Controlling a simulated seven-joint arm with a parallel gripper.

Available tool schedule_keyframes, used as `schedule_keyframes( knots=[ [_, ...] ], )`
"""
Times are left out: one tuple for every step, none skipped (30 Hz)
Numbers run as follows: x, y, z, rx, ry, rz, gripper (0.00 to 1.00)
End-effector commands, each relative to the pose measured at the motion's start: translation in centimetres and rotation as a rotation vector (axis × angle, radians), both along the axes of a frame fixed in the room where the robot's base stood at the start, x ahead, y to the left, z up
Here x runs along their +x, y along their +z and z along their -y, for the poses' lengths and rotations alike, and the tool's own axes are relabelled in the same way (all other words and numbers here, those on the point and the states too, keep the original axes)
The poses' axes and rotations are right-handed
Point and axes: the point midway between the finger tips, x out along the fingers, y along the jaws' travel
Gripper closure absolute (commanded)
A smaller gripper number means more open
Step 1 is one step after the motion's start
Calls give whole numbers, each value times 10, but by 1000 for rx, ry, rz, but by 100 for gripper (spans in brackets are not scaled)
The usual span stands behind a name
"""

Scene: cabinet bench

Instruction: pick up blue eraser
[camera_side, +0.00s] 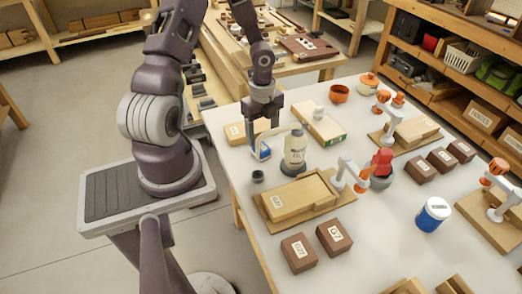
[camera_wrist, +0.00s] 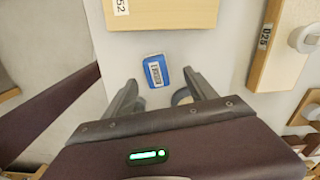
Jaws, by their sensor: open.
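The blue eraser (camera_wrist: 152,82) has a pale label and lies on the white table, between the tips of my gripper's fingers in the wrist view. In the side view, the blue eraser (camera_side: 265,154) shows low near the table's left edge, partly hidden by my gripper. My gripper (camera_side: 262,134) points down above it with its fingers apart and empty. In the wrist view my gripper (camera_wrist: 161,82) shows one finger on each side of the eraser. I cannot tell the exact height of the fingertips above the table.
A white bottle with a dark base (camera_side: 295,152) stands close to the right of the eraser. A wooden block (camera_side: 236,133) lies behind it, and a small dark jar (camera_side: 257,177) in front. A wooden tray (camera_side: 312,207) and brown boxes (camera_side: 298,254) stand nearer the camera.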

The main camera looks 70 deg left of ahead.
Motion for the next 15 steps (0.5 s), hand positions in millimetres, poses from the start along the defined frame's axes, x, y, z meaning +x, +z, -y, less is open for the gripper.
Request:
schedule_keyframes(
  knots=[
    [-2, -8, 1, -1, -1, -4, 35],
    [-3, -13, 2, -1, -3, -5, 35],
    [-5, -21, 3, -1, -3, -6, 35],
    [-6, -28, 4, -1, -2, -6, 35],
    [-7, -33, 4, 0, -4, -6, 35],
    [-6, -40, 4, 0, 0, -6, 35],
    [-6, -44, 3, 0, 0, -4, 35],
    [-6, -48, 3, 1, 1, -4, 35],
    [-6, -50, 3, 1, 1, -3, 35],
    [-6, -52, 3, 2, 2, -2, 35],
    [-6, -52, 3, 2, 3, -2, 35],
    [-6, -52, 3, 2, 3, -2, 35],
    [-6, -52, 3, 2, 4, -1, 35],
    [-6, -52, 3, 2, 4, -1, 35],
    [-6, -52, 3, 2, 4, -2, 35]
  ],
)
